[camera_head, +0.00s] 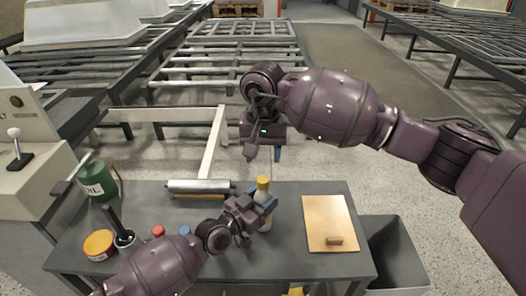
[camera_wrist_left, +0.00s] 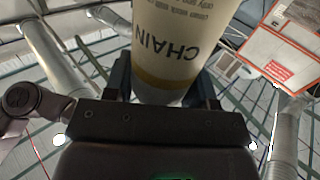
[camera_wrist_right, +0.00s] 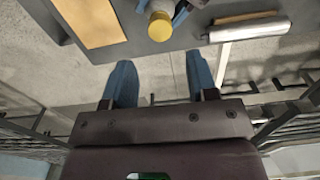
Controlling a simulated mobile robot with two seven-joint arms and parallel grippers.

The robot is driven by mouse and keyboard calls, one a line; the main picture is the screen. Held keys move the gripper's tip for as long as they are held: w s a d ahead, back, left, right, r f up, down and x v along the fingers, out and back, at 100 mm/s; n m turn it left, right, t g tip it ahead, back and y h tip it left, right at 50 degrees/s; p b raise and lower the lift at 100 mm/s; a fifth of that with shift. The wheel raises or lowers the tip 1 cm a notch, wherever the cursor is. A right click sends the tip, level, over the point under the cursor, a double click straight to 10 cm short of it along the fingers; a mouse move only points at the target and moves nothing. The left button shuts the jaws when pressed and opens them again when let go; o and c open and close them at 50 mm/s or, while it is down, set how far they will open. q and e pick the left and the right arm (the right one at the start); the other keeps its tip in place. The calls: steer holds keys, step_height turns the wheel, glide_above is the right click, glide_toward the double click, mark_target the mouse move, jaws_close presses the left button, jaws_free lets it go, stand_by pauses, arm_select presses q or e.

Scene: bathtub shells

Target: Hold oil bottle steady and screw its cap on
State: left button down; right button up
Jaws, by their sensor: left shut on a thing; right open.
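My left gripper (camera_head: 266,204) is shut around the bottle's side. In the left wrist view the bottle (camera_wrist_left: 180,45) fills the space between the fingers, showing the label "CHAIN". My right gripper (camera_head: 263,154) is open and empty, beyond the table's far edge and apart from the bottle. In the right wrist view the cap (camera_wrist_right: 160,27) lies ahead of the open blue fingers (camera_wrist_right: 162,80). I cannot tell how tightly the cap sits.
A metal roller (camera_head: 200,186) lies left of the bottle, and a tan board (camera_head: 328,220) with a small block (camera_head: 334,240) lies right. A grey bin (camera_head: 395,255) is at right.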

mark_target(263, 179)
stand_by(0.4)
steer(key=shift+f, duration=4)
steer(key=shift+c, duration=0.3)
